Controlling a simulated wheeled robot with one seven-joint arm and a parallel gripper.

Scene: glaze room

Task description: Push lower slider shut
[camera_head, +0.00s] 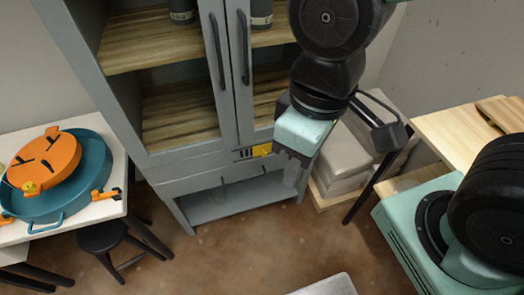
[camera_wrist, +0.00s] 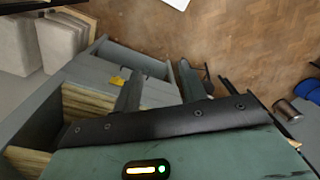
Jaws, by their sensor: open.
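The grey cabinet (camera_head: 185,160) stands against the back wall, with a yellow label (camera_head: 261,150) on the band below its glazed doors. Below that band is a grey drawer front with thin dark handles (camera_head: 222,183). Under it is an open grey tray-like space (camera_head: 232,203); I cannot tell whether this is the lower slider pulled out or a fixed shelf. My gripper (camera_head: 290,172) is in front of the cabinet's lower right side, pointing down, and hides part of it. In the wrist view, my gripper (camera_wrist: 158,85) has its two fingers apart, with nothing between them.
A white table (camera_head: 85,212) with a teal basin (camera_head: 75,190) and a black stool (camera_head: 103,237) are at left. Pale blocks (camera_head: 345,165) sit right of the cabinet. A wooden table (camera_head: 455,125) stands at right. The brown floor (camera_head: 235,255) in front is mostly clear.

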